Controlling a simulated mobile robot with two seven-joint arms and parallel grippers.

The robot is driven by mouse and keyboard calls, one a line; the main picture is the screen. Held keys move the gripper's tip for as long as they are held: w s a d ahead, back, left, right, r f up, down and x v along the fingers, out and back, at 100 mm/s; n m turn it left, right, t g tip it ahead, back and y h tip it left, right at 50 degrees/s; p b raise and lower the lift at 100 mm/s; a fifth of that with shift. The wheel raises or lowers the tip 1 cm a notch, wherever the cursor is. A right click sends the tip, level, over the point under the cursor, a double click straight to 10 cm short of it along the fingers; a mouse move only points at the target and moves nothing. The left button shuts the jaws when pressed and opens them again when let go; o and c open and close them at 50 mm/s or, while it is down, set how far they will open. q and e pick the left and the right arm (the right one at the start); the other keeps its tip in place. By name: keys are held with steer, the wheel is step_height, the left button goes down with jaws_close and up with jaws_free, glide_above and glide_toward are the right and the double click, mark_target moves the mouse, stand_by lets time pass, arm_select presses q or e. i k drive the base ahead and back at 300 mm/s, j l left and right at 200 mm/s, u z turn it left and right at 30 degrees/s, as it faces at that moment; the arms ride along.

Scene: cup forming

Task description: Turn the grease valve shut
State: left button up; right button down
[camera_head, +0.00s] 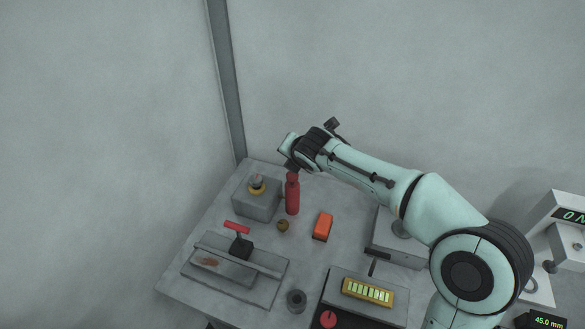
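I cannot tell for certain which part is the grease valve. A red T-shaped handle (237,228) sits on a black block on a grey plate at the left of the bench. A red round knob (328,319) sits on a dark panel at the front edge of the picture. My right gripper (294,165) is at the end of the arm from the right, over the back of the bench, near the top of a red bottle (292,197). I cannot tell whether it touches the bottle. Its fingers are mostly hidden by the wrist. My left gripper is out of view.
A grey box (257,206) with a yellow-ringed button stands left of the bottle. An orange block (322,226), a small brass piece (282,226) and a dark ring (296,299) lie on the grey bench (190,272). A yellow-framed gauge (367,291) lies at the front.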

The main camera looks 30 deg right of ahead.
mark_target(283, 225)
steer(key=k+j, duration=0.2)
steer(key=k, duration=0.3)
steer(key=k+j, duration=0.15)
steer(key=k, duration=0.3)
steer(key=k+j, duration=0.2)
steer(key=k, duration=0.3)
